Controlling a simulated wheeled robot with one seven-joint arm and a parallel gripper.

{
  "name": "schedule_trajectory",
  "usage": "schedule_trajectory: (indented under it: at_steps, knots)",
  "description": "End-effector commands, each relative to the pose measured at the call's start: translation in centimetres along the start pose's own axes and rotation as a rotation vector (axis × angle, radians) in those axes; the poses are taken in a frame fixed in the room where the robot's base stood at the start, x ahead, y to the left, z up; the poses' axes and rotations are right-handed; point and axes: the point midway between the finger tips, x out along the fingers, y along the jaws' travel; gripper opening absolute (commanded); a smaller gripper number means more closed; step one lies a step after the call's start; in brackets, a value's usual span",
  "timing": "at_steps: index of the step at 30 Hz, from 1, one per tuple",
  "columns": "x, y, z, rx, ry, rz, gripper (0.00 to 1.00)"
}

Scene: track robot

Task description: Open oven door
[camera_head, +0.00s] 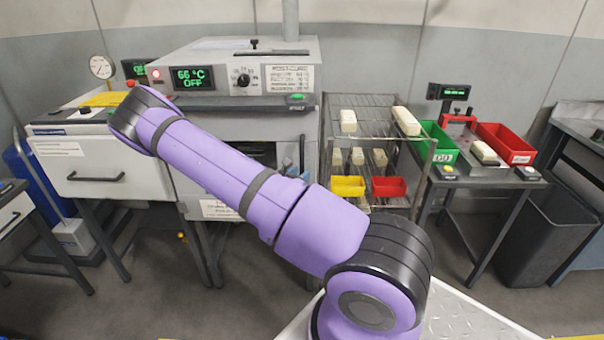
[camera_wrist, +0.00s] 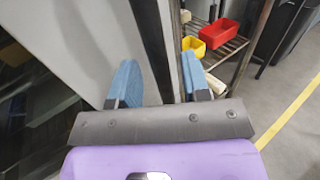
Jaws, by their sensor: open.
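The oven (camera_head: 235,120) stands at the centre left in the head view, its display (camera_head: 194,78) reading 66 °C OFF. My purple arm hides much of its front, so I cannot tell whether the door is fully closed. My gripper (camera_wrist: 162,85) is open in the wrist view, its two blue fingers apart. A dark vertical bar (camera_wrist: 153,45), which looks like the door handle, runs between the fingers, beside a pale panel (camera_wrist: 98,35). I cannot tell whether either finger touches it. In the head view the gripper is mostly hidden behind my arm.
A wire rack (camera_head: 365,120) with pale blocks, a yellow bin (camera_head: 347,187) and a red bin (camera_head: 388,187) stands close to the oven's right. Further right is a table with a green bin (camera_head: 437,140). A drawer cabinet (camera_head: 98,170) is on the left. Floor shows between them.

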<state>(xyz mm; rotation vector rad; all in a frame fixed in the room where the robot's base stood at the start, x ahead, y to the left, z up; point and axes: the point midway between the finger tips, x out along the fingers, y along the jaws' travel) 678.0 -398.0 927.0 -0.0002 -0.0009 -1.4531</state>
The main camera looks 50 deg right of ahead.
Motion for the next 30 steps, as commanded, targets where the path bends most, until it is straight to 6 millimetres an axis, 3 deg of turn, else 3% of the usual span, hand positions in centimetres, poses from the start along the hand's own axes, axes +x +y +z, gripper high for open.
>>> schedule_trajectory:
  at_steps: [6, 15, 21, 30]
  knots:
    - [1.6, 0.0, 0.0, 0.000, 0.001, 0.000, 0.43]
    - [1.7, 0.0, 0.0, 0.000, 0.001, 0.000, 0.43]
    - [1.7, 0.0, 0.0, 0.000, 0.001, 0.000, 0.00]
    - [1.2, -0.2, 0.0, 0.001, 0.001, -0.009, 0.00]
